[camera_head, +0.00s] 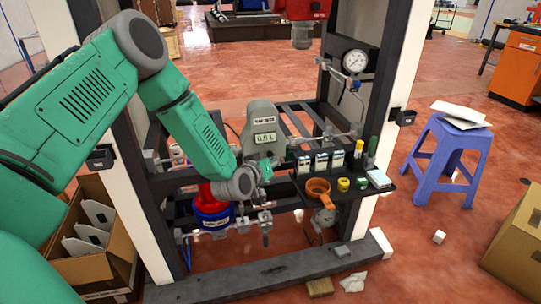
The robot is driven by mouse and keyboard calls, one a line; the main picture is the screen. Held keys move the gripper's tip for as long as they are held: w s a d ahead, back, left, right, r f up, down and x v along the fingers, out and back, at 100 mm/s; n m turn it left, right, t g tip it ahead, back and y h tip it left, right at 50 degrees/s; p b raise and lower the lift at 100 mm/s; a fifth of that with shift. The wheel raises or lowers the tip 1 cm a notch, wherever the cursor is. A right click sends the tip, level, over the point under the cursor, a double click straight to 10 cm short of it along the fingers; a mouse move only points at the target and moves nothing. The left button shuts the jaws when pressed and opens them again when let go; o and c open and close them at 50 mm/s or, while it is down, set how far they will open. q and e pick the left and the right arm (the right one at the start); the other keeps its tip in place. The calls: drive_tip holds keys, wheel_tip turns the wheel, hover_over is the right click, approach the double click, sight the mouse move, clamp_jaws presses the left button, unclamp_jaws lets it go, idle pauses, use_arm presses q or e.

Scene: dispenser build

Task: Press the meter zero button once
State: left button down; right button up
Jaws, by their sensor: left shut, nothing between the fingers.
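The grey meter (262,120) with a small lit digital display (264,138) is mounted on the dark frame in the middle of the view. The digits are too small to read surely. My left arm comes in from the left, and its wrist is just below and left of the meter. My left gripper (264,171) is small in the picture, shut and empty, close to the meter's lower part. I cannot tell whether it touches the meter. The zero button cannot be made out. My right gripper is not in view.
A round gauge (355,60) sits above. A red and blue container (212,208) is below my wrist. A blue stool (447,150) stands at right.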

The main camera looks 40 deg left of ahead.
use_arm(q)
drive_tip(key=shift+s+d+p, duration=0.6)
drive_tip(key=shift+s+d, duration=1.05)
drive_tip(key=shift+d, duration=0.25)
